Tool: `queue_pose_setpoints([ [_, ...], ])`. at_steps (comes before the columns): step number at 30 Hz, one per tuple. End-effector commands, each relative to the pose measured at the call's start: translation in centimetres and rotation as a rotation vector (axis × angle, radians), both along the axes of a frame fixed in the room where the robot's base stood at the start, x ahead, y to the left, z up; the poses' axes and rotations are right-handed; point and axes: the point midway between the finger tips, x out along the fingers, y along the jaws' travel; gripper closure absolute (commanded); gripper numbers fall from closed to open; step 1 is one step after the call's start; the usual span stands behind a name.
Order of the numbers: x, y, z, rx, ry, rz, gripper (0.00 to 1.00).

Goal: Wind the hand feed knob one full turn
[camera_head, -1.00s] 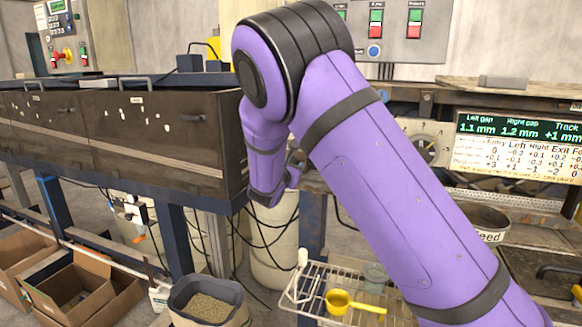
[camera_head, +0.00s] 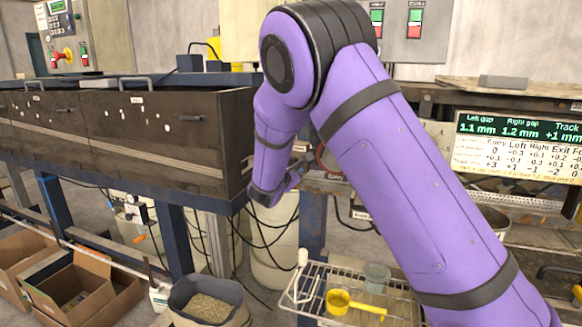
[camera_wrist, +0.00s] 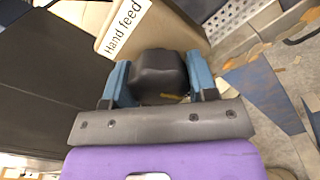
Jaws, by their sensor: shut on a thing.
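The hand feed knob (camera_wrist: 158,72) is a dark, rounded, lobed knob in the wrist view, below a white "Hand feed" label (camera_wrist: 123,27) on a beige surface. My gripper (camera_wrist: 160,84) has one blue finger on each side of the knob and is shut on it. The knob's far side and shaft are hidden. In the head view my purple arm crosses the middle, and its wrist end is low beside the right end of the dark machine housing (camera_head: 172,145). The knob cannot be made out there.
A wire rack (camera_head: 313,290) with a yellow scoop (camera_head: 340,300) stands below my arm. A bin of pellets (camera_head: 207,308) and open cardboard boxes (camera_head: 75,290) are on the floor at left. A display board (camera_head: 515,145) is at right.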

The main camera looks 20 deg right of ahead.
Motion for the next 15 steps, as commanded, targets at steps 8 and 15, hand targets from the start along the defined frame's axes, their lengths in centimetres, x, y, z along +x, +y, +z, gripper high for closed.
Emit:
queue_pose_setpoints([
  [8, 0.01, -0.05, 0.05, 0.212, -0.154, -0.001, 0.71],
  [15, 0.03, -0.03, 0.06, 0.396, -0.287, -0.002, 0.71],
])
